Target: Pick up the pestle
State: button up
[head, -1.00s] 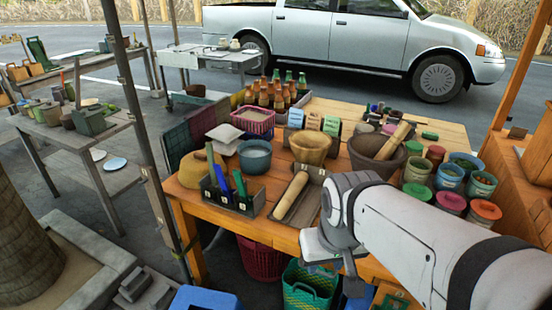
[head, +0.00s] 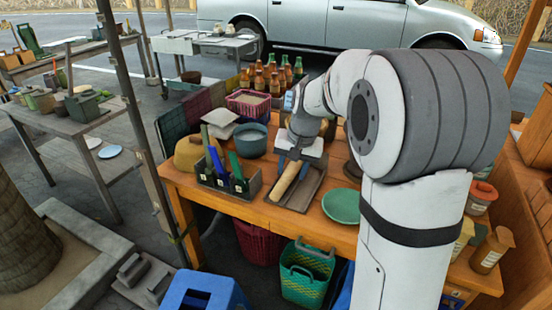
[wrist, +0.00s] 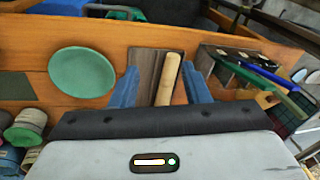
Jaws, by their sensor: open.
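The pestle (head: 287,182) is a pale wooden rod lying in a shallow dark tray (head: 309,190) on the wooden table. In the wrist view the pestle (wrist: 168,80) lies between my two blue fingers, a little closer to the right one. My gripper (head: 292,168) is over the tray and partly hides the pestle's far part in the head view. In the wrist view my gripper (wrist: 160,82) is open and empty, with a gap on both sides of the pestle. I cannot tell its exact height above the pestle.
A green plate (head: 342,206) lies right of the tray. A dark caddy (head: 229,187) with blue and green tools stands close on its left. A teal bowl (head: 252,139) and bottles (head: 272,77) are behind. My arm hides the table's right part.

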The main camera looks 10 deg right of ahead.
aim_at(281, 185)
jog(key=w+d+f+m+y+b, duration=0.1)
jog(key=w+d+f+m, duration=0.2)
jog(key=w+f, duration=1.05)
jog(key=x, duration=0.4)
jog(key=w+a+x, duration=0.1)
jog(key=x, duration=0.2)
jog(key=shift+w+r, duration=0.1)
jog(key=shift+r, duration=0.1)
jog(key=shift+c, duration=0.3)
grip_shut()
